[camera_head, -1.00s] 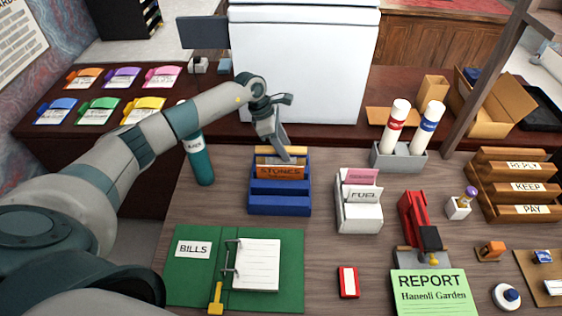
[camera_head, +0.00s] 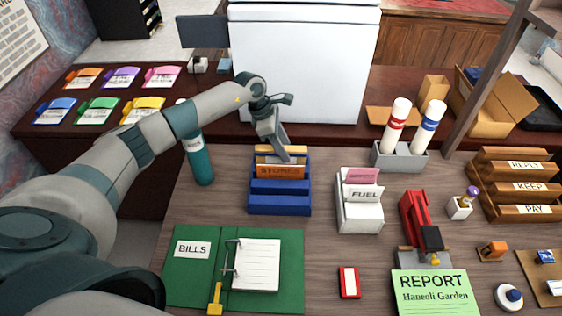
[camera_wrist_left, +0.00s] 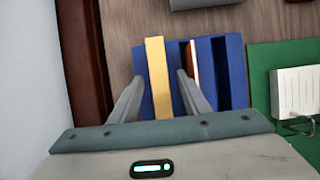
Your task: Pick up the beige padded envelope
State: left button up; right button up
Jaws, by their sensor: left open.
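A beige, yellowish padded envelope (camera_head: 266,149) stands upright in the rear slot of a blue stepped rack (camera_head: 279,208). In the left wrist view the envelope (camera_wrist_left: 158,70) shows edge-on as a pale yellow strip, in the rack (camera_wrist_left: 231,60). My left gripper (camera_head: 279,152) is over the back of the rack. In the wrist view its open fingers (camera_wrist_left: 158,78) lie on either side of the envelope, with a visible gap on each side. I cannot tell how deep they reach. My right gripper is in no view.
An orange STONES envelope (camera_head: 280,171) stands in front of the beige one, near one finger. A teal bottle (camera_head: 202,165) is left of the rack, a white FUEL holder (camera_head: 359,216) right of it. A green BILLS binder (camera_head: 190,272) lies in front.

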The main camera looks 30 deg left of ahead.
pick_arm(q)
jog(key=shift+c, duration=0.6)
grip_shut()
jog(key=shift+r+p, duration=0.3)
jog(key=shift+p, duration=0.2)
notch_tip(320, 180, up, 10)
jog(key=b, duration=0.4)
